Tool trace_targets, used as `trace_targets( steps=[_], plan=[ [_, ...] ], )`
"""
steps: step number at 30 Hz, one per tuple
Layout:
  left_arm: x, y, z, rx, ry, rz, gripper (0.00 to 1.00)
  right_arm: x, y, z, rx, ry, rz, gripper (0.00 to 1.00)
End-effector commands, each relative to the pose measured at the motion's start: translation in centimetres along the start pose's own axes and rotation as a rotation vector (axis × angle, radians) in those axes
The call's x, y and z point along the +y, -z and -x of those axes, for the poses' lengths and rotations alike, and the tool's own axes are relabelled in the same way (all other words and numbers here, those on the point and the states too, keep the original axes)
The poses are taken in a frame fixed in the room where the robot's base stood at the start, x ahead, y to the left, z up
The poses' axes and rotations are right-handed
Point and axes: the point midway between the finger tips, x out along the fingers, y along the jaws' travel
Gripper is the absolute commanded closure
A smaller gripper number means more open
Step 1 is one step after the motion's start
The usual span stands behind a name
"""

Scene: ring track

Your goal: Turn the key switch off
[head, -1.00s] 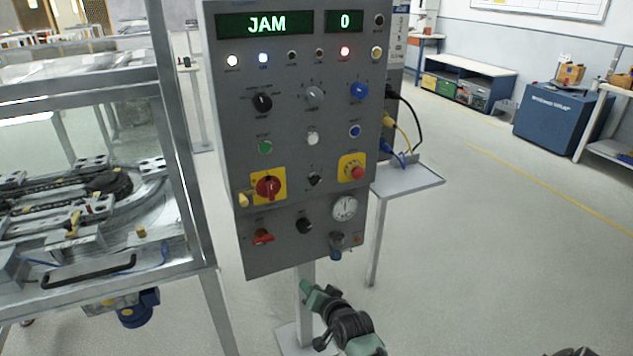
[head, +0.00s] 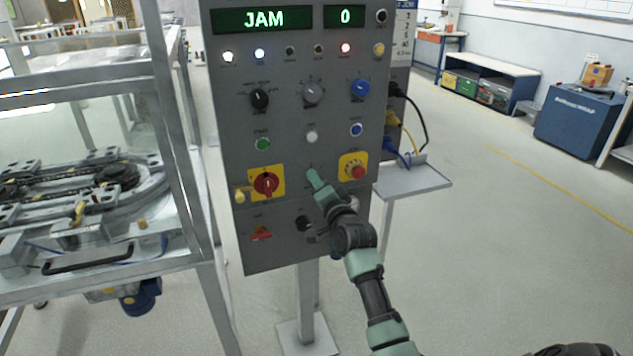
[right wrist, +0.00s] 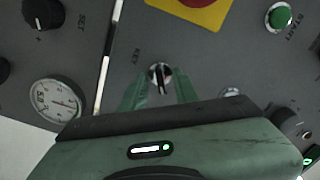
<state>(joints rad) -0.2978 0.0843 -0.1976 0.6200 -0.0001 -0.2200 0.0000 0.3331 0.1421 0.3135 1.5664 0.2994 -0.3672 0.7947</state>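The key switch (right wrist: 160,74) is a small round silver-rimmed switch with a dark bar, beside the label "KEY" on the grey control panel (head: 225,120). In the right wrist view its bar lies roughly up-down in the picture. My right gripper (right wrist: 161,86) is open, with one green finger on each side of the switch and a gap showing on both sides. Whether the fingertips reach past the bar I cannot tell. In the head view my right gripper (head: 314,178) is at the panel's lower middle and hides the switch. My left gripper is not in view.
Close around are a red rotary switch (head: 265,184) on yellow, a red emergency button (head: 357,171), a white button (head: 311,137) and a black knob (head: 303,223). The display (head: 264,18) reads JAM.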

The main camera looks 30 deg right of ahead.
Motion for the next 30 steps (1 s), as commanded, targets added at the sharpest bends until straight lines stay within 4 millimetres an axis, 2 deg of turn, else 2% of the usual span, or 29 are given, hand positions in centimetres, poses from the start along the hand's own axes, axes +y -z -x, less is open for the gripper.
trace_targets(
  steps=[9, 11, 12, 13, 23, 30],
  plan=[
    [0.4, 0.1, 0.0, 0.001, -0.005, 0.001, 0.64, 0.0, 0.0, -0.4, 0.000, 0.000, 0.001, 0.70],
    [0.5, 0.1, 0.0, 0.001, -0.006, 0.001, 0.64, 0.0, 0.0, -0.4, 0.000, -0.001, 0.001, 0.84],
    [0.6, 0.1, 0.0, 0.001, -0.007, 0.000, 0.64, 0.0, 0.0, -0.4, 0.000, -0.001, 0.001, 0.95],
    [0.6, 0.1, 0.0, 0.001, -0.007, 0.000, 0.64, 0.0, 0.0, -0.4, 0.000, -0.001, 0.001, 1.00],
    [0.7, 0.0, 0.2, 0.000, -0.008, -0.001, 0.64, 0.0, 0.0, -0.4, -0.002, -0.002, 0.029, 1.00],
    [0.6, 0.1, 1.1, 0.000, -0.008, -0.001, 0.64, -0.1, 0.0, -0.4, -0.002, -0.002, 0.149, 1.00]
  ],
)
